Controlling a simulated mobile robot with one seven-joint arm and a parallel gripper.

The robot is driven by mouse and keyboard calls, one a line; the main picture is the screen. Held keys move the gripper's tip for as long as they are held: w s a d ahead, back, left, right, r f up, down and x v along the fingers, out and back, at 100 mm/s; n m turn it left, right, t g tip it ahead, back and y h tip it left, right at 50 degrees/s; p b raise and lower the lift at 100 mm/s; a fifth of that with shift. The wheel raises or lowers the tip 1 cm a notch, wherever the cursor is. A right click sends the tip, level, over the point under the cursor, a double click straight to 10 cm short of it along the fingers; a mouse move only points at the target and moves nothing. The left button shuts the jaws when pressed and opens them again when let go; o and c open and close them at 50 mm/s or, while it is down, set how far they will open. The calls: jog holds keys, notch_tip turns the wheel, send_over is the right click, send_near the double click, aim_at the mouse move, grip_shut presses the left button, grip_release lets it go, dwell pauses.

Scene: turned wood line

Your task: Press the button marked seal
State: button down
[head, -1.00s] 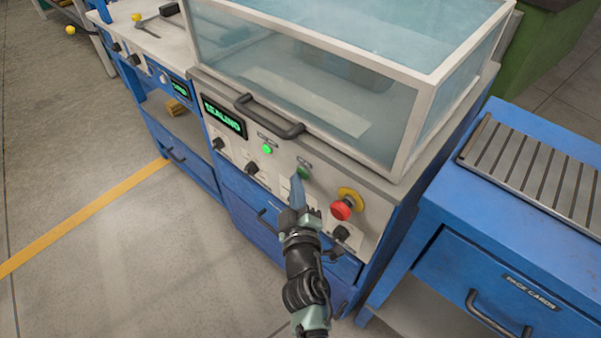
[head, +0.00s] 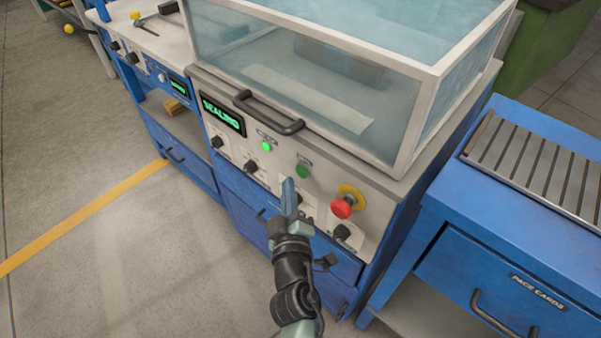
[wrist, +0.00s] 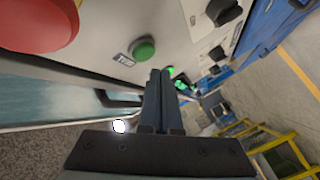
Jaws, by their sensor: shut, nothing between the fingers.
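The green push button (head: 303,171) is on the sealing machine's front panel, with a small label above it that is too small to read with certainty. It also shows in the wrist view (wrist: 144,50). My gripper (head: 288,190) is shut and empty, its fingertips a little below and left of the button in the head view, apart from it. The closed fingers also show in the wrist view (wrist: 160,90). The display (head: 223,115) on the panel reads SEALING in green. A lit green lamp (head: 266,146) sits left of the button.
A red mushroom button (head: 343,207) on a yellow collar is right of my gripper. Black knobs (head: 250,166) line the panel. A clear hood (head: 310,75) with a dark handle (head: 268,112) stands above. A blue cabinet (head: 500,230) stands at the right; the floor at left is open.

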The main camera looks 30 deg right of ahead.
jog(key=a, duration=0.1)
jog(key=s+a+b, duration=0.1)
jog(key=a+b, duration=0.1)
jog(key=a, duration=0.1)
jog(key=shift+s, duration=0.25)
dwell(0.5)
